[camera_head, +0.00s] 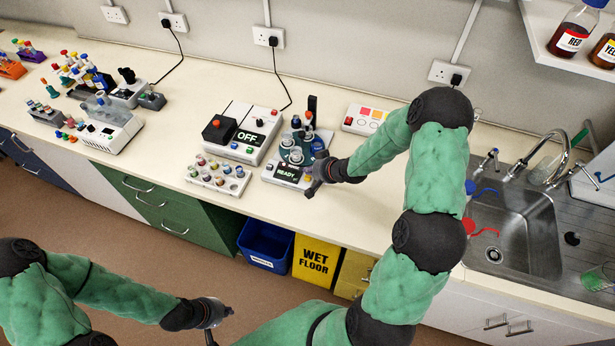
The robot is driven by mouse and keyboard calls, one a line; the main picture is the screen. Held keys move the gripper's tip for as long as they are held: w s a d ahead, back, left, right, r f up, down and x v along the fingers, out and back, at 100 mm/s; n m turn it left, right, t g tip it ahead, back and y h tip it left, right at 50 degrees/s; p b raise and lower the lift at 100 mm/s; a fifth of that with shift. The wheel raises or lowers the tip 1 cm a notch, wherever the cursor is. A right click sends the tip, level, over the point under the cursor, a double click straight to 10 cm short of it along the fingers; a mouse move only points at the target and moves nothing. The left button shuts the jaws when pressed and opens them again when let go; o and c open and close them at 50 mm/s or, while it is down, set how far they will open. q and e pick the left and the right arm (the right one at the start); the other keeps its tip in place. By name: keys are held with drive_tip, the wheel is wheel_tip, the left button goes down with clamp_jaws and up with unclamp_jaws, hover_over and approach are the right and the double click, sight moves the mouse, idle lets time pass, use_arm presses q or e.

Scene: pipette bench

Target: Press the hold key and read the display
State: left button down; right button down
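A white bench device (269,169) carries a dark display (288,173) that reads "READY". A round dark-teal part with several capped vials and a blue round label sits behind the display. My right gripper (311,187) is at the device's front right corner, beside the display. Its fingers are small and dark, and I cannot tell whether they touch the device or how far apart they are. I cannot make out the hold key. My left gripper (220,324) is low in front of the bench, away from the devices, with its fingers apart and empty.
A white box (262,116) with a display reading "OFF" stands left of the device. A vial rack (218,176) is in front of it. A small panel (363,120) with coloured squares stands behind my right wrist. The sink (515,235) is at the right.

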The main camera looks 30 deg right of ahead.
sight(310, 178)
drive_tip(key=shift+f, duration=0.2)
idle(0.4)
drive_tip(key=shift+f, duration=0.25)
drive_tip(key=shift+f+b, duration=0.35)
drive_tip(key=shift+f, duration=0.1)
idle(0.7)
drive_tip(key=shift+r, duration=0.15)
drive_tip(key=shift+r+p, duration=0.75)
drive_tip(key=shift+p, duration=0.2)
drive_tip(key=shift+r, duration=0.1)
wheel_tip(310, 178, up, 6)
drive_tip(key=p, duration=0.5)
drive_tip(key=shift+p, duration=0.4)
